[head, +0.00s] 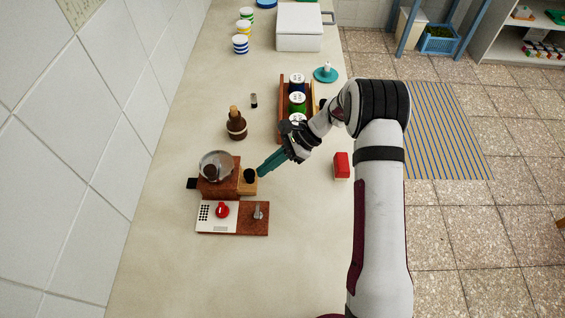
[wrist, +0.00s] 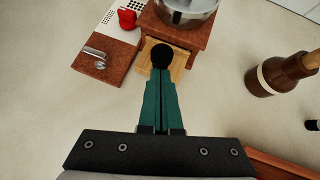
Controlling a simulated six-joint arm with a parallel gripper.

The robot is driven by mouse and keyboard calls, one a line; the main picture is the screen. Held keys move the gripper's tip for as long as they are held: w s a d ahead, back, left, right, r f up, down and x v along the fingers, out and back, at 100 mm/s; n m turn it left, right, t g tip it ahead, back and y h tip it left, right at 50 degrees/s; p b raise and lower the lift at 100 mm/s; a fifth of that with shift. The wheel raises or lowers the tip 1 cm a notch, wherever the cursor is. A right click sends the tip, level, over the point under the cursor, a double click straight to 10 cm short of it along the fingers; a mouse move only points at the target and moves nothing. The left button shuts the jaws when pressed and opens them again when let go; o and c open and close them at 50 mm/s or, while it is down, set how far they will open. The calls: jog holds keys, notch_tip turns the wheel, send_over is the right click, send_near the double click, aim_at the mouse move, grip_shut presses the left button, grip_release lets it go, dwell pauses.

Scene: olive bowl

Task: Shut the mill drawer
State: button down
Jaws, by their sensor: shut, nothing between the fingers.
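The mill (head: 216,188) is a reddish-brown wooden box with a clear round hopper on top, and it also shows in the wrist view (wrist: 192,36). Its light-wood drawer (head: 246,187) sticks out of the right side, so it stands open. In the wrist view the drawer (wrist: 179,69) shows behind a round black knob (wrist: 161,54). My gripper (head: 262,171) has teal fingers, shut and empty, pointing at the knob from the right. In the wrist view the fingertips (wrist: 161,78) overlap the knob's near edge; I cannot tell whether they touch it.
A brown board with a white perforated plate (head: 205,222), a red knob and a metal lever lies beside the mill. A brown bottle (head: 236,126), a rack of jars (head: 282,120) and a red block (head: 341,165) stand around. The counter right of the board is clear.

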jog(key=d, duration=0.1)
jog(key=w+d, duration=0.1)
jog(key=d, duration=0.1)
jog(key=shift+w+d+f, duration=0.15)
jog(key=shift+d+f, duration=0.1)
jog(key=shift+d, duration=0.1)
jog(key=v, duration=0.9)
jog(key=s+r+n+h, duration=0.1)
jog(key=s+r+n, duration=0.1)
jog(key=s+r, duration=0.35)
jog(key=s+r+n+h, duration=0.3)
jog(key=s+r, duration=0.6)
jog(key=s+d+f+n+t+h, duration=0.1)
jog(key=s+f+n+t+h, duration=0.1)
jog(key=s, duration=1.5)
jog(key=shift+s+d+n+t+h, duration=0.2)
jog(key=shift+d+n+t+h, duration=0.15)
jog(key=shift+n+h, duration=0.5)
